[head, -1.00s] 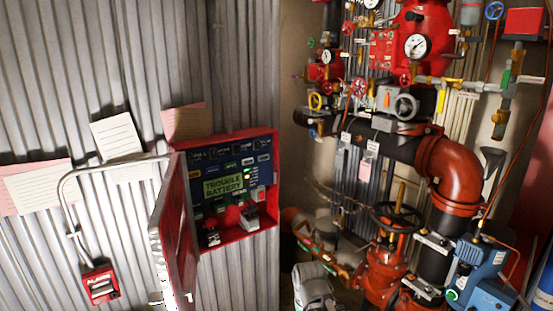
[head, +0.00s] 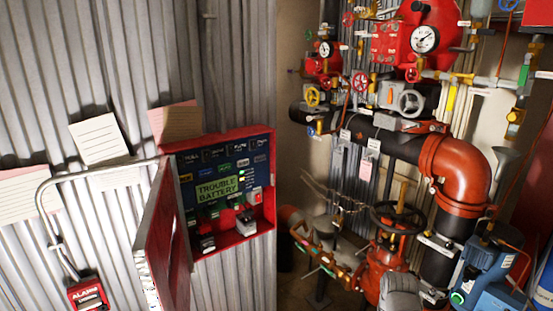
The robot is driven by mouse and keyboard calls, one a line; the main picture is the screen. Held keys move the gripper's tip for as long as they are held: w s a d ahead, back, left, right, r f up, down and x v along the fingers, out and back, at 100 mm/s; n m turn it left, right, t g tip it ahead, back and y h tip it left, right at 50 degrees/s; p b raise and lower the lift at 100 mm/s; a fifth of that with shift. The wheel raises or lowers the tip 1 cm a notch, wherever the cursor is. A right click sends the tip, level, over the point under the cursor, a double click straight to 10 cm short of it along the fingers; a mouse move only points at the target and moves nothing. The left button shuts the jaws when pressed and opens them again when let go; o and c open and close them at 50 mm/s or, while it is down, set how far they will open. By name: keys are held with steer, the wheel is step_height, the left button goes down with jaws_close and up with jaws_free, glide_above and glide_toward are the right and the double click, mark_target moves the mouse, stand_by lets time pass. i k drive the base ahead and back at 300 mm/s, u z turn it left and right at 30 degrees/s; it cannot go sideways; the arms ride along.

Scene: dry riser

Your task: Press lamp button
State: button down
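A red control panel box (head: 262,218) is fixed to the corrugated wall, left of the picture's middle. Its red door (head: 163,240) stands open to the left. Inside is a dark blue face with rows of small labelled buttons (head: 214,208) and a green display (head: 217,189) reading "TROUBLE BATTERY". Small green lights glow right of the display. The labels are too small to read, so I cannot tell which button is the lamp button. My gripper's fingers do not show. A grey rounded part at the bottom right of centre looks like my arm, well apart from the panel.
A red alarm box (head: 88,296) with a grey conduit (head: 70,178) is left of the door. Paper notes (head: 100,140) hang on the wall. Red and black pipes with an elbow (head: 462,170), valves, gauges and a blue pump (head: 490,270) crowd the right side.

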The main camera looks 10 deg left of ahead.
mark_target(257, 158)
steer(key=z, duration=0.25)
steer(key=k, duration=1)
steer(key=u, duration=1.1)
steer(key=i, duration=1)
